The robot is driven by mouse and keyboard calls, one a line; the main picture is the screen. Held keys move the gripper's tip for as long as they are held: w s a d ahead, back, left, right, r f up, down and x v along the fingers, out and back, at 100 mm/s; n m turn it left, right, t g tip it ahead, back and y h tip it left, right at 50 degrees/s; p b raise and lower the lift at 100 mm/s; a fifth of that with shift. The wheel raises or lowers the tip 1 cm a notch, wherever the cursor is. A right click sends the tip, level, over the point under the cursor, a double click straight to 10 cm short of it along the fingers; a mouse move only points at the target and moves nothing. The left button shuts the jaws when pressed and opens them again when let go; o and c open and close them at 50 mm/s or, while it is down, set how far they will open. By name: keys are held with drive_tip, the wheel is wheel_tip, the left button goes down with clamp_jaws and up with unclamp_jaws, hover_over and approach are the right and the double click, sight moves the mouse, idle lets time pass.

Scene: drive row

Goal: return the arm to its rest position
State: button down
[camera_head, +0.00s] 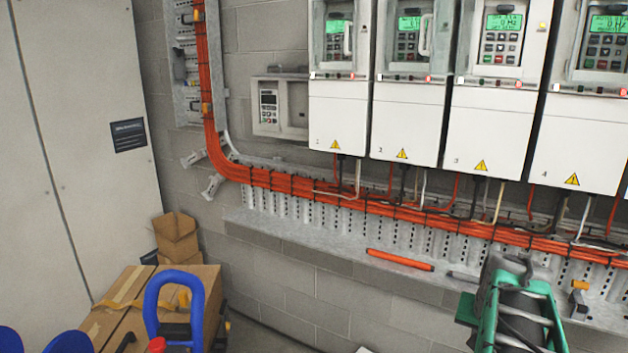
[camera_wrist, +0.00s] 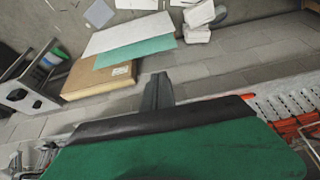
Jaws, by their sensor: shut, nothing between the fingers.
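My gripper (camera_wrist: 158,92) shows in the wrist view as a dark grey piece past the edge of the green housing. Its fingers are together and nothing shows between them. In the head view my green and grey arm stands at the lower right, in front of the ledge below the cabinets. The fingertips cannot be made out there.
White drive cabinets (camera_head: 402,118) hang on the block wall above orange cables (camera_head: 330,192). An orange tool (camera_head: 400,260) lies on the grey ledge (camera_head: 310,238). Cardboard boxes (camera_head: 120,300) and a blue handle (camera_head: 174,282) are at lower left. A flat box (camera_wrist: 98,78) lies in the wrist view.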

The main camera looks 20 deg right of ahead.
drive_tip(key=s+a+f+n+g+y, duration=0.1)
drive_tip(key=a+f+n, duration=0.25)
drive_tip(key=a, duration=0.75)
drive_tip(key=s+a+f+n+g+y, duration=0.15)
drive_tip(key=a+f, duration=0.25)
drive_tip(key=a, duration=0.7)
drive_tip(key=w+a+r+n+t, duration=0.1)
drive_tip(key=a+n, duration=0.1)
drive_tip(key=a, duration=0.4)
drive_tip(key=w+a+r+n+t+y, duration=0.1)
drive_tip(key=w+a+n, duration=0.1)
drive_tip(key=a, duration=0.4)
drive_tip(key=shift+w+a+r+n, duration=0.2)
drive_tip(key=shift+a+r+n, duration=0.1)
drive_tip(key=shift+n, duration=0.3)
drive_tip(key=shift+t, duration=0.25)
